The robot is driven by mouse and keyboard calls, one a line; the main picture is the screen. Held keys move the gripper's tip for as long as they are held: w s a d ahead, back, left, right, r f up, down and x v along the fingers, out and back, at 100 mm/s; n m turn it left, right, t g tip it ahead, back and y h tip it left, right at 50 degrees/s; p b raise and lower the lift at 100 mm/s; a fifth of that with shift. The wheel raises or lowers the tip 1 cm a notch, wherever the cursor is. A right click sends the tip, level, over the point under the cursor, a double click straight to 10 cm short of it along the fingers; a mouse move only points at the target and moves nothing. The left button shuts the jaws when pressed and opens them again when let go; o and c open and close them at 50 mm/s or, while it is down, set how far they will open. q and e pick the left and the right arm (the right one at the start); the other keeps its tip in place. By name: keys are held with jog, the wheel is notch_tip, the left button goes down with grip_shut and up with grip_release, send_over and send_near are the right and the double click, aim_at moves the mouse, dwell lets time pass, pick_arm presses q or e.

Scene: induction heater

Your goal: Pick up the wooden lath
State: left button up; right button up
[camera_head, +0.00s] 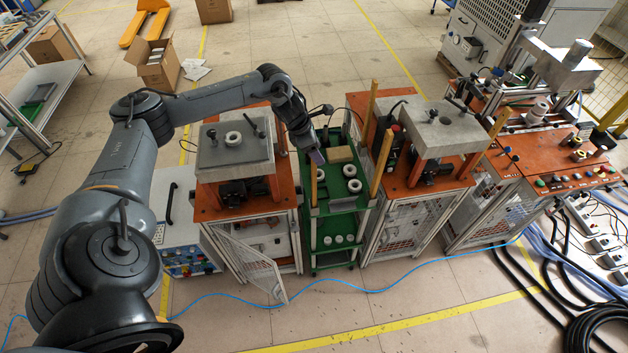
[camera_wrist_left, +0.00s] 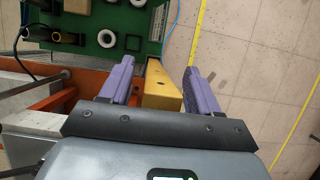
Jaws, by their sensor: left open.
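An upright yellow wooden lath (camera_head: 313,182) stands at the left edge of the green cart in the head view. My left gripper (camera_head: 315,156) comes down from above, close to the top of this lath. In the left wrist view the lath (camera_wrist_left: 161,90) shows between the two purple fingers of my left gripper (camera_wrist_left: 160,78), with a visible gap on each side. The gripper is open and holds nothing. The lath's lower part is partly hidden by the gripper body in that view. My right gripper is in neither view.
The green cart (camera_head: 336,225) carries white rings and a cardboard-coloured block (camera_head: 341,154). More wooden laths stand nearby, such as one to the right (camera_head: 383,162). Orange heater benches (camera_head: 207,207) flank the cart closely. The floor in front is open, with a blue cable (camera_head: 420,258).

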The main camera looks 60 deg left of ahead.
pick_arm(q)
jog(key=shift+f, duration=0.15)
grip_shut()
jog(key=shift+w, duration=0.1)
dwell(0.3)
